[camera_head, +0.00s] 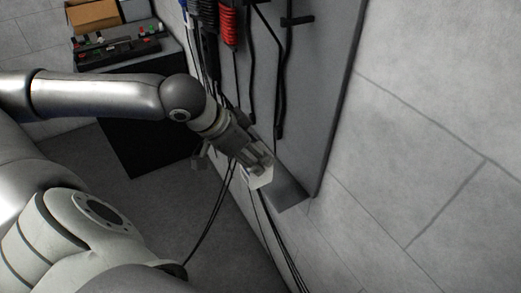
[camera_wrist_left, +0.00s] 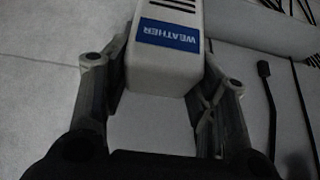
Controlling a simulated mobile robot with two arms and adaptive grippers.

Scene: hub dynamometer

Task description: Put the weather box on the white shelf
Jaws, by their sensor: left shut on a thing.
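The weather box (camera_wrist_left: 165,68) is a white box with vents and a blue label reading WEATHER, upside down in the left wrist view. My left gripper (camera_wrist_left: 160,85) is shut on it, with one finger on each side. In the head view my left gripper (camera_head: 260,165) reaches down beside the grey wall panel, and a pale part of the weather box (camera_head: 262,180) shows at its fingertips. A grey ledge (camera_head: 289,195) sits at the panel's lower end, just right of the box. I cannot tell whether it is the white shelf or whether the box touches it. My right gripper is not in view.
Black and red coiled cables (camera_head: 228,25) hang on the wall panel (camera_head: 325,90). Loose black cables (camera_head: 212,215) run down below my left gripper. A dark bench (camera_head: 140,70) with a cardboard box (camera_head: 95,14) stands at the back left. The wall at right is bare.

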